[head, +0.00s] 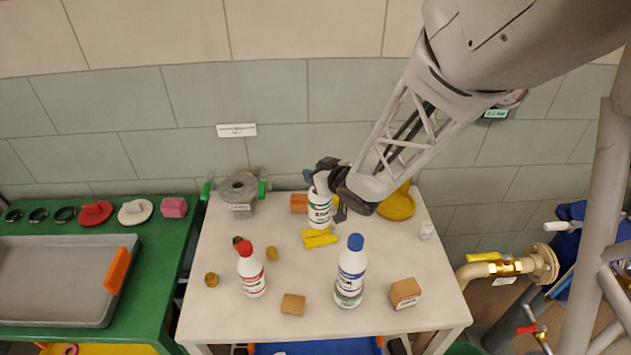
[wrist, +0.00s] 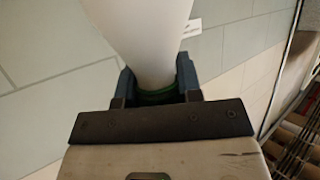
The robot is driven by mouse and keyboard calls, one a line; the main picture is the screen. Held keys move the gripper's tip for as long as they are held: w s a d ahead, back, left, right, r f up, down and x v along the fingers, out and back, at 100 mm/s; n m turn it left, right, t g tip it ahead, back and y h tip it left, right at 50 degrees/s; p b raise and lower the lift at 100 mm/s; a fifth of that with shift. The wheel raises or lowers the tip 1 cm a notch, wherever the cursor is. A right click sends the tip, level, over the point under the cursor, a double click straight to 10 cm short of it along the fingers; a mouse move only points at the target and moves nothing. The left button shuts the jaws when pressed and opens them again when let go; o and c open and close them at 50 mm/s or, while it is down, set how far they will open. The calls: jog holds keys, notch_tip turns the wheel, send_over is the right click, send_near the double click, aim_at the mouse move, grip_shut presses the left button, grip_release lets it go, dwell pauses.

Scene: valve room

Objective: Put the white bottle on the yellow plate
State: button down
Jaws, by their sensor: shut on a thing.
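The white bottle (head: 320,210) has a green-marked label and is upright at the back middle of the white table. My gripper (head: 322,188) is shut on its upper part. In the wrist view the white bottle (wrist: 150,30) fills the space between the jaws of my gripper (wrist: 158,85), with a green ring at the grip. I cannot tell whether its base touches the table. My arm hides part of the plate.
A red-capped bottle (head: 251,272) and a blue-capped bottle (head: 350,272) stand in front. A grey valve (head: 240,193) stands farther left. Wooden blocks (head: 405,293) lie in front.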

jog(key=shift+f, duration=2.45)
jog(key=c, duration=0.8)
grip_release()
jog(key=shift+r, duration=0.5)
jog(key=shift+s+d+r, duration=0.1)
jog(key=shift+r, duration=0.1)
jog(key=shift+v, duration=5.85)
